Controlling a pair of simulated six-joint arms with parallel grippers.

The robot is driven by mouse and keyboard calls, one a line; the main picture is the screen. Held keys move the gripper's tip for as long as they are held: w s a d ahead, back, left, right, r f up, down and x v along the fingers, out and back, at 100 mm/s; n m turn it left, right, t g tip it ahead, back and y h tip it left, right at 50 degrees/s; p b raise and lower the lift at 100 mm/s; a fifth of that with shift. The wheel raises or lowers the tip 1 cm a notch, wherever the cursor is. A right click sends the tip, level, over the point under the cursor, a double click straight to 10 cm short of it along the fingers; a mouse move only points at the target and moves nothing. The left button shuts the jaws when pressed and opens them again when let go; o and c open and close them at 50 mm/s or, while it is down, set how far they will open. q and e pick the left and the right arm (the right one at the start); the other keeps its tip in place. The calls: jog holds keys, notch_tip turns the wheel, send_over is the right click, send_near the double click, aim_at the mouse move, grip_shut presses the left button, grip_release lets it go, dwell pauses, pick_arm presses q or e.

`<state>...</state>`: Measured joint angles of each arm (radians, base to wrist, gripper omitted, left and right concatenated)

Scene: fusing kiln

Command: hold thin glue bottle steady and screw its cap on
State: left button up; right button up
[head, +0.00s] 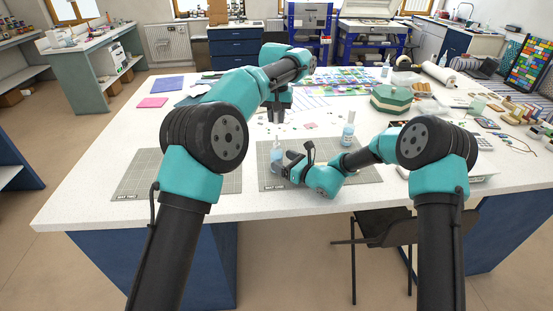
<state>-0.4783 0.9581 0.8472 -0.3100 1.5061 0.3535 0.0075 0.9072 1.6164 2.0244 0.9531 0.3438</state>
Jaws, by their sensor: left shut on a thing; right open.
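A pale blue bottle (277,155), which looks like the thin glue bottle, stands upright on the right-hand cutting mat (360,171). My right gripper (288,160) is low over this mat, open, with its dark fingers close to the bottle's right side. I cannot tell whether they touch it. My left gripper (276,119) points down, higher and farther back, above the table beyond the bottle. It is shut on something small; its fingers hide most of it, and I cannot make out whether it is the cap.
A second pale bottle (348,130) with a light top stands at the mat's back right. Another cutting mat (148,175) lies to the left, mostly clear. Small glass pieces are scattered behind. A green and cream box (390,100) and tools fill the right side.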

aim_at(273, 156)
jog(key=shift+x, duration=2.5)
jog(key=shift+c, duration=0.3)
jog(key=c, duration=1.3)
pick_arm(q)
jog(key=shift+f, duration=2.5)
jog(key=shift+f, duration=0.9)
jog(key=shift+f, duration=0.6)
